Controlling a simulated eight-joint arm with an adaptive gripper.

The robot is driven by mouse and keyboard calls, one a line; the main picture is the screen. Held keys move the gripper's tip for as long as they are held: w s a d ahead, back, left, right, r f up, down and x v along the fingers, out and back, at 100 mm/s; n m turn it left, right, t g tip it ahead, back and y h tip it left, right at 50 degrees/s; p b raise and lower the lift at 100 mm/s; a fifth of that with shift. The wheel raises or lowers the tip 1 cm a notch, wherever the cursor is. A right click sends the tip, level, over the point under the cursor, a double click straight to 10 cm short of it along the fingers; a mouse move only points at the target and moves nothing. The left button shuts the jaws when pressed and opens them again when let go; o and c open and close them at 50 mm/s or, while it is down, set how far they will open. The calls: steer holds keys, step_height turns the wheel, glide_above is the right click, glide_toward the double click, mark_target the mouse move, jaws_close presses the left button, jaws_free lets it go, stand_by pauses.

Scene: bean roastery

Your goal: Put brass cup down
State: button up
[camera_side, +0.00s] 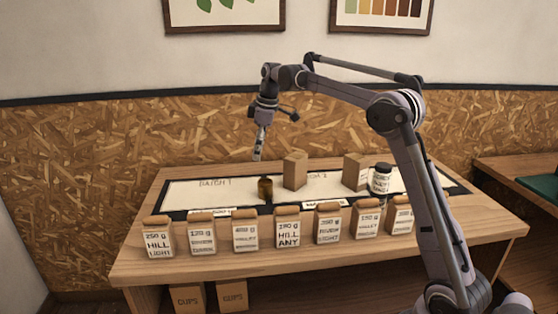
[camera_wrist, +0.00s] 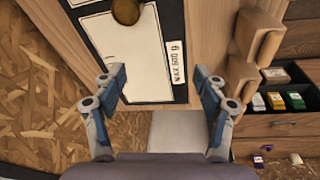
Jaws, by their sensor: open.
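In the wrist view a round brass-brown shape, apparently the cup (camera_wrist: 126,11), is cut by the top edge, over the white panel and dark border. My gripper (camera_side: 257,156) hangs above the back of the mat, up and slightly left of the cup, and apart from it. In the wrist view my gripper (camera_wrist: 160,82) has its two fingers wide apart with nothing between them.
Several labelled bags, one reading HILL ANY (camera_side: 288,228), line the table's front edge. Two brown boxes (camera_side: 295,171) (camera_side: 356,172) and a dark-lidded jar (camera_side: 380,180) stand on the mat to the cup's right. The mat's left panel is otherwise clear.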

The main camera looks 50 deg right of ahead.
steer(key=s+a+r+m+t, duration=0.1)
steer(key=s+a+r+m, duration=0.15)
steer(key=s+a, duration=0.5)
steer(key=s+a+f+m+t, duration=0.2)
steer(key=s+a+f, duration=0.3)
steer(key=s, duration=0.5)
steer(key=s+a+f+m+t, duration=0.1)
steer(key=s+a+f, duration=0.4)
steer(key=s, duration=0.5)
steer(key=shift+a+f+m+t, duration=0.2)
steer(key=shift+a+m+t, duration=0.3)
steer(key=shift+a, duration=0.4)
